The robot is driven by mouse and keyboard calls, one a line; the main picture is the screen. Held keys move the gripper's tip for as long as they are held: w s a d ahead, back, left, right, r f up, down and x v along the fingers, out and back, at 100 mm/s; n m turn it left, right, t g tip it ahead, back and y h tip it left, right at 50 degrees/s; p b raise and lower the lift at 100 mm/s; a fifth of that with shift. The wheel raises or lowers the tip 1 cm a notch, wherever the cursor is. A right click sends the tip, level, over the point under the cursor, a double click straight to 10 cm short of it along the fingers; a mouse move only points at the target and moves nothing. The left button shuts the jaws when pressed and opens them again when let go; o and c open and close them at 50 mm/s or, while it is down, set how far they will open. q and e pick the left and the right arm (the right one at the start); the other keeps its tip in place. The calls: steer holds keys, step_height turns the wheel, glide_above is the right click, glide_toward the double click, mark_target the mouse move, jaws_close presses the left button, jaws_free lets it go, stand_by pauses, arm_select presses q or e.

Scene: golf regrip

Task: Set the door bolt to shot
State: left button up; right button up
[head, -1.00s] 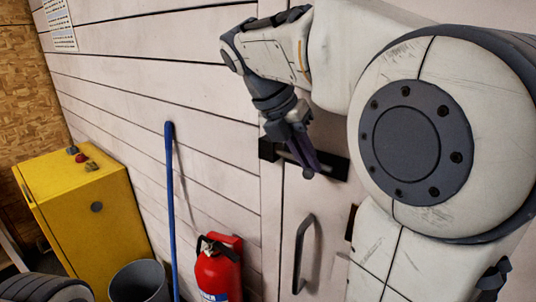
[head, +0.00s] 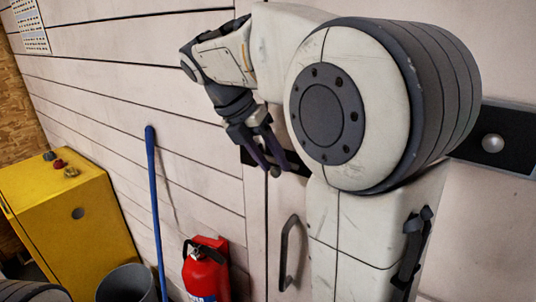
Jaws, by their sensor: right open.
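The door bolt is a dark plate (head: 250,157) across the seam between the plank wall and the pale door, partly hidden by my right gripper and arm. A small grey knob-like end (head: 276,172) shows at the bolt, by the fingertips. I cannot tell how far the bolt's bar is slid. My right gripper (head: 266,163) is open, its two purple fingers spread and pointing down over the bolt. I cannot tell whether the fingers touch it. My left gripper is out of view.
A dark door handle (head: 285,252) is below the bolt. A dark plate with a round silver knob (head: 492,143) is at the right. A red extinguisher (head: 206,270), blue pole (head: 154,200), grey bin (head: 128,285) and yellow cabinet (head: 75,215) stand at left.

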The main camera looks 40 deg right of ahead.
steer(key=v, duration=1)
steer(key=shift+a+p, duration=0.2)
steer(key=shift+p, duration=0.15)
steer(key=shift+r, duration=0.1)
